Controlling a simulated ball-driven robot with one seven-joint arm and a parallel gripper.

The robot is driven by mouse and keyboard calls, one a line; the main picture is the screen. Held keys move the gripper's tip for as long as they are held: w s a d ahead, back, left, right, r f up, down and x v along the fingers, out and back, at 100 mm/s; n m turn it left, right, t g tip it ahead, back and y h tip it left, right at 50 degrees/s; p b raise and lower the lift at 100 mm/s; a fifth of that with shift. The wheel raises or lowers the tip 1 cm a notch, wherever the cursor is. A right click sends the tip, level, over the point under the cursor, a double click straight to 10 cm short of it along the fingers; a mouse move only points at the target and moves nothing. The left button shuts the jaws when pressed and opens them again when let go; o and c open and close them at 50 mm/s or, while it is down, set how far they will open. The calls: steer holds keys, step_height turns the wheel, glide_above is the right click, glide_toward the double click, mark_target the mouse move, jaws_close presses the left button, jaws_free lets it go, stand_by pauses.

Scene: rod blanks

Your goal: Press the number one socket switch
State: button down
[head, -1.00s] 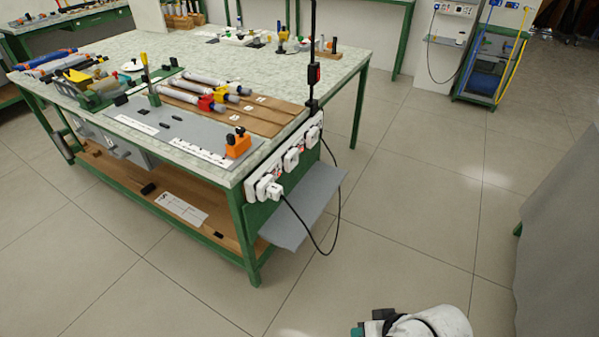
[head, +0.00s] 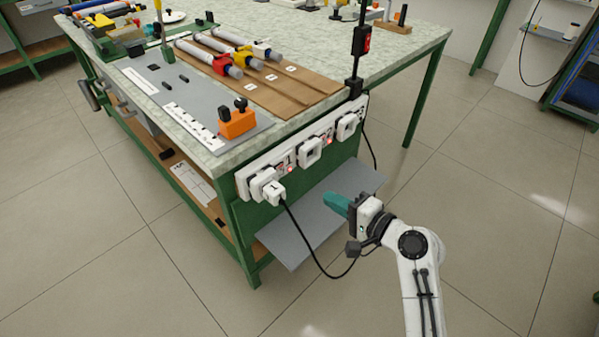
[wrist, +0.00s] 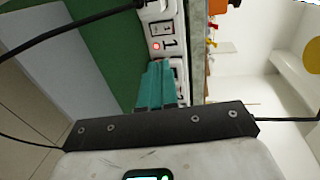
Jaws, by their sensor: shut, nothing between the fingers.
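A white socket strip (head: 256,160) runs along the end of the workbench. The number one socket, at its near left end, holds a white plug (head: 271,190) with a black cable. The number one switch (head: 281,163) is just right of this plug, by a "1" label and a lit red lamp. In the wrist view the number one switch (wrist: 161,29) shows ahead of the fingers, beside the red lamp. My gripper (head: 328,199) has teal fingers, shut and empty, right of and below the strip, apart from it. The fingers (wrist: 157,68) cover part of the strip in the wrist view.
A grey shelf (head: 300,230) juts out below the strip, under my gripper. The black cable (head: 312,250) loops down from the plug near my arm. An orange block (head: 237,123) stands at the bench edge above. Open floor lies to the right.

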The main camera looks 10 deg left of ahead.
steer(key=b, duration=0.3)
glide_toward(282, 169)
steer(key=x, duration=0.5)
steer(key=shift+w+f, duration=0.1)
steer(key=shift+f, duration=0.35)
steer(key=shift+w+a+r, duration=0.1)
steer(key=shift+w+a, duration=0.3)
steer(key=shift+a, duration=0.15)
